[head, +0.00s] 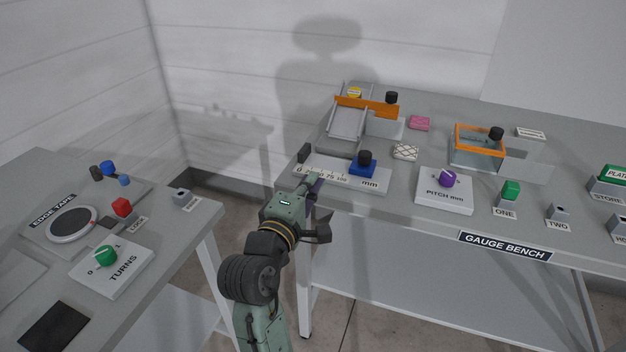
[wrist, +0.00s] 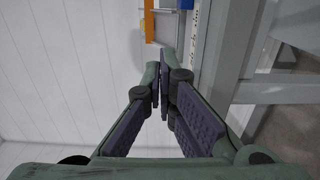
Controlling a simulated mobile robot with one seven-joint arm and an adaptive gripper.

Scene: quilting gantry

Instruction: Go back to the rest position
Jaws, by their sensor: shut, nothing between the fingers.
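My gripper (head: 314,184) is at the front left edge of the gauge bench, close to the white mm scale plate (head: 340,178). In the head view I cannot tell whether it touches the bench. In the wrist view my gripper (wrist: 163,85) has its fingertips together with nothing between them. My arm reaches up from the bottom of the head view.
The gauge bench (head: 420,226) carries a blue slider (head: 363,163), a purple knob (head: 447,178), a green button (head: 511,191) and orange-framed fixtures (head: 367,107).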

